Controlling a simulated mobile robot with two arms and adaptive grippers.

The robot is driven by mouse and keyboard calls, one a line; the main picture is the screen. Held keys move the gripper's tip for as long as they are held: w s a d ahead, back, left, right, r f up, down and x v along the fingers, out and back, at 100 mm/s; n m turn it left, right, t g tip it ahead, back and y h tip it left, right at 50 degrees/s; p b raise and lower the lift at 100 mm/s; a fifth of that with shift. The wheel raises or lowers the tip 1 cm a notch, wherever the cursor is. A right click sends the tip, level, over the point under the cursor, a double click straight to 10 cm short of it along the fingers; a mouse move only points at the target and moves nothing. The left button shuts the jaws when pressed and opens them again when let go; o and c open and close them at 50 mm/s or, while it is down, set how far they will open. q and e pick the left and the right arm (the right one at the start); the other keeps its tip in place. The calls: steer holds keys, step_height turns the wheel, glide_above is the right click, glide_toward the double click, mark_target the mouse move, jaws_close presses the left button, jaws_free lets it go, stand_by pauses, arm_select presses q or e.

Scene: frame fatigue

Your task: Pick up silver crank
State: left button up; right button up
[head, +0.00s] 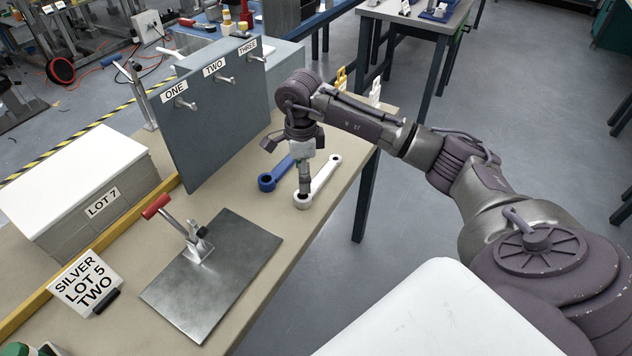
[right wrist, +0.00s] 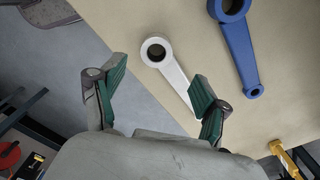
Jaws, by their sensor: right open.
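The silver crank (head: 325,175) looks pale, almost white, and lies flat on the tan bench near its right edge. My right gripper (head: 304,192) points down over the crank's large ring end. In the right wrist view the crank (right wrist: 176,75) lies beyond and between the two spread green-padded fingers of my right gripper (right wrist: 158,74). The gripper is open and holds nothing; I cannot tell its exact height above the crank. The ring (right wrist: 157,51) is in clear view there; the arm's far end is partly hidden by a finger. My left gripper is not in view.
A blue crank (head: 268,180) lies just left of the silver one. A grey panel (head: 215,110) with pegs labelled ONE, TWO, THREE stands behind. A metal plate (head: 225,285) with a red-handled clamp (head: 157,206) and a sign reading SILVER LOT 5 TWO (head: 88,284) are nearer.

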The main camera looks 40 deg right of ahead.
mark_target(303, 195)
steer(key=shift+s+a+f+p, duration=0.15)
steer(key=shift+f+p, duration=0.25)
steer(key=shift+f, duration=1.1)
steer(key=shift+s+a+f+p, duration=0.1)
steer(key=shift+f+p, duration=0.25)
steer(key=shift+f, duration=1.1)
jaws_close()
steer(key=shift+d+r, duration=0.1)
